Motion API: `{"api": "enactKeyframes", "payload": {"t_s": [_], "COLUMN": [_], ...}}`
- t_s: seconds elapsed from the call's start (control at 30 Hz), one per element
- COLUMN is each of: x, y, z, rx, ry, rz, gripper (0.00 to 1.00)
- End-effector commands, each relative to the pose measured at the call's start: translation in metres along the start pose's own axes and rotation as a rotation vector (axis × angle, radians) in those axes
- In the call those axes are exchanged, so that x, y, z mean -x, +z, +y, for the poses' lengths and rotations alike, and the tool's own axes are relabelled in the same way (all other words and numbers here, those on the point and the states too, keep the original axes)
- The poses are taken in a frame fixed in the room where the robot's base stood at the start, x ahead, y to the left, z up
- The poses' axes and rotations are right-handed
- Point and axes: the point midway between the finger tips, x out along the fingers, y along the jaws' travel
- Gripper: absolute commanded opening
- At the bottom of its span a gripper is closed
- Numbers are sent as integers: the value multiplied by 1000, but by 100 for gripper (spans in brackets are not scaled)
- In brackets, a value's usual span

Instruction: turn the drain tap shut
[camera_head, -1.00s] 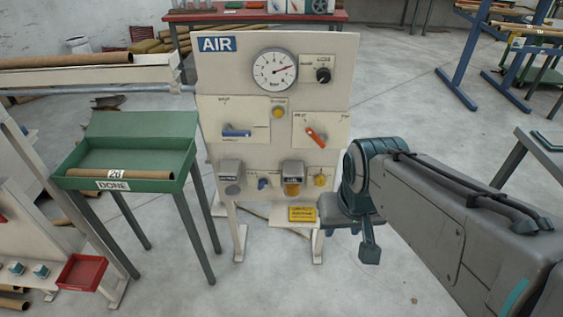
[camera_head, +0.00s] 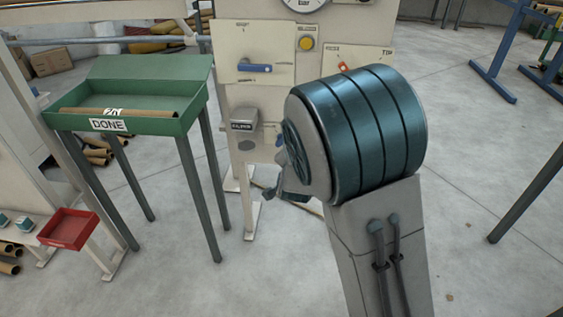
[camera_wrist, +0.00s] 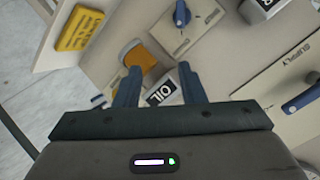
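A small blue tap (camera_wrist: 181,14), which I take for the drain tap, sits on a pale plate at the top of the wrist view. Its label is too small to read. In the head view only a bit of the blue tap (camera_head: 279,141) shows beside my arm. My gripper (camera_wrist: 158,76) is open and empty, with its fingers apart and pointing at the panel near the oil unit. The tap lies beyond the fingertips, apart from them. The OIL label (camera_wrist: 160,93) shows between the fingers. In the head view my arm hides most of the gripper.
The amber oil bowl (camera_wrist: 143,58) is close to the fingertips. A larger blue lever (camera_wrist: 303,98) is at the right, and a yellow sign (camera_wrist: 80,28) at the upper left. A green DONE tray (camera_head: 80,122) stands left of the panel (camera_head: 228,75).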

Motion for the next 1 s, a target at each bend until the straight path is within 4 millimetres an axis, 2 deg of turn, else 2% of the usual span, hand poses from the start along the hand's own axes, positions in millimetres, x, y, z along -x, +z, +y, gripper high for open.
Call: {"api": "enactKeyframes", "payload": {"t_s": [0.03, 0.1, 0.23, 0.37, 0.5, 0.63, 1.0], "x": [-20, -34, -46, -49, -51, -63, -131], "y": [30, 47, 70, 82, 84, 79, 54], "z": [11, 11, 7, 2, -2, -6, -24], "rx": [-1, -17, -32, -39, -43, -45, -42], "ry": [-31, -80, -175, -243, -274, -276, -275], "rz": [51, 131, 251, 322, 351, 355, 354], "gripper": [36, 36, 36, 36, 36, 36, 36]}}
